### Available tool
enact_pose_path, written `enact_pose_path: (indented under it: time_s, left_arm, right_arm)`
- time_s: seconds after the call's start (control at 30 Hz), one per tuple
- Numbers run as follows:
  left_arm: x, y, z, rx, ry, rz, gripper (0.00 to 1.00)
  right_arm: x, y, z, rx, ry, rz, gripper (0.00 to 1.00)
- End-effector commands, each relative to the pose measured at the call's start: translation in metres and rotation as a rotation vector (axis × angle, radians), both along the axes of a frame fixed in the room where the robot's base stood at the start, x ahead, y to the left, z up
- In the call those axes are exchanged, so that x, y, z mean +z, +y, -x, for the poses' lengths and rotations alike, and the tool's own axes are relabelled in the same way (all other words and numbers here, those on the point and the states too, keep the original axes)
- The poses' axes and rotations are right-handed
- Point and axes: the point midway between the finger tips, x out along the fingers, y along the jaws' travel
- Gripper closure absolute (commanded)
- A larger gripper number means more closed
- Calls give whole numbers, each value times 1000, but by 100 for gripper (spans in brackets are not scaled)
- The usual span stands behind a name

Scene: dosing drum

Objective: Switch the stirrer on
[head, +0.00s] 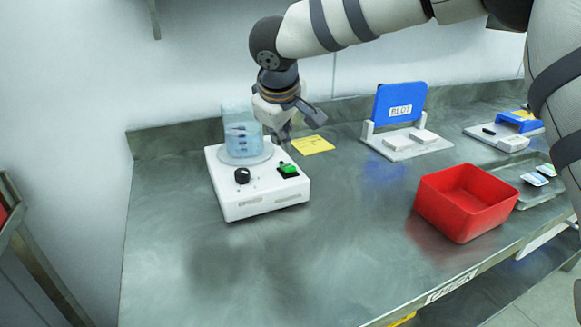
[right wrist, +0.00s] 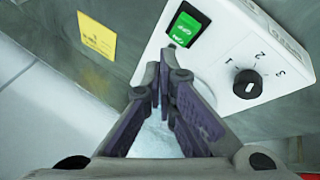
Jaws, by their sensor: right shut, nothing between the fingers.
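The white stirrer (head: 262,203) stands on the steel bench, with a beaker of bluish liquid (head: 240,140) on its round plate. Its front has a green rocker switch (head: 288,170) in a black frame and a black knob (head: 242,176). My right gripper (head: 285,137) is shut and empty, just behind and above the switch, beside the beaker. In the right wrist view my right gripper (right wrist: 166,72) points toward the switch (right wrist: 186,30), and the knob (right wrist: 248,84) is to the right. I cannot tell whether the fingertips touch the stirrer. My left gripper is not in view.
A yellow note (head: 312,145) lies behind the stirrer. A blue BLOT stand (head: 400,102), a red bin (head: 466,202) and a grey tray (head: 535,192) are to the right. The bench in front of the stirrer is clear.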

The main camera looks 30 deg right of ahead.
Motion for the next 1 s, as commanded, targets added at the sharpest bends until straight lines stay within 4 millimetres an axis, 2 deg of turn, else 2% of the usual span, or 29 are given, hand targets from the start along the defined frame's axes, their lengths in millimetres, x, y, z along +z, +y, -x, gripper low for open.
enact_pose_path:
  time_s: [0.13,0.3,1.0]
  left_arm:
    - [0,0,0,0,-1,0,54]
    - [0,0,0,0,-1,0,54]
    - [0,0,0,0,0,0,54]
  right_arm:
    - [-12,0,4,0,0,2,100]
    - [-17,0,5,0,0,0,100]
    - [-18,0,5,-1,1,0,100]
